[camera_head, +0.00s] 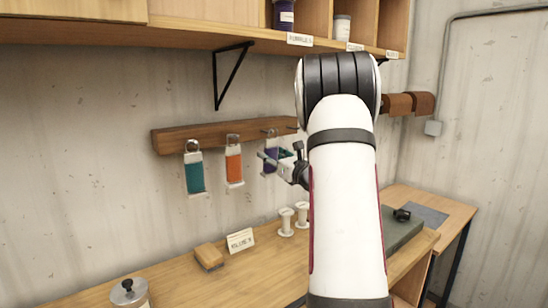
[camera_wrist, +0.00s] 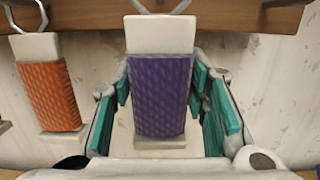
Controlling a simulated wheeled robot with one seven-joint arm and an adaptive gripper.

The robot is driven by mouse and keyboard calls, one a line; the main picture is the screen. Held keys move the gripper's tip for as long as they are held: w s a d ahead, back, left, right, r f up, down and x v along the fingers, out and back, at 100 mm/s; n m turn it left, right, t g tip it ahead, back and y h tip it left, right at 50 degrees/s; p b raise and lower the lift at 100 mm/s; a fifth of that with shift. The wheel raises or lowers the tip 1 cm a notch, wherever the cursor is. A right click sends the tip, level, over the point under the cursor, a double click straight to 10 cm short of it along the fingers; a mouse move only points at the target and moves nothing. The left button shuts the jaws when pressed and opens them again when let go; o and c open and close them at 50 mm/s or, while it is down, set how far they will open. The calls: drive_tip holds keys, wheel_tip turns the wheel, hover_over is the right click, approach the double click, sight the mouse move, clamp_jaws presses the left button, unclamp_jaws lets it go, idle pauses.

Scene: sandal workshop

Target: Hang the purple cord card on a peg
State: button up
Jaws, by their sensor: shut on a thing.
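The purple cord card (camera_wrist: 160,95) is upright between the fingers of my gripper (camera_wrist: 163,100), which is shut on it; teal finger pads show on both sides. Its pale top and metal loop (camera_wrist: 160,6) are at the wooden peg rail (camera_wrist: 90,18). In the head view the purple card (camera_head: 271,160) is at a peg (camera_head: 268,131) on the rail, partly covered by my gripper (camera_head: 284,160). I cannot tell whether the loop is around the peg. An orange card (camera_head: 234,165) and a teal card (camera_head: 194,172) hang on pegs to the left.
A shelf (camera_head: 200,35) with a black bracket (camera_head: 232,75) is above the rail. Below is a workbench (camera_head: 180,280) with white spools (camera_head: 286,221), a label card (camera_head: 240,241) and a wooden block (camera_head: 208,256). My arm hides the rail's right end.

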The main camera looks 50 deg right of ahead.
drive_tip(key=shift+x, duration=0.95)
drive_tip(key=shift+w+d+f+b, duration=0.15)
drive_tip(key=shift+w+f+b, duration=0.5)
drive_tip(key=shift+b, duration=0.45)
drive_tip(key=shift+w, duration=0.15)
drive_tip(key=o, duration=1.3)
drive_tip(key=v, duration=1.2)
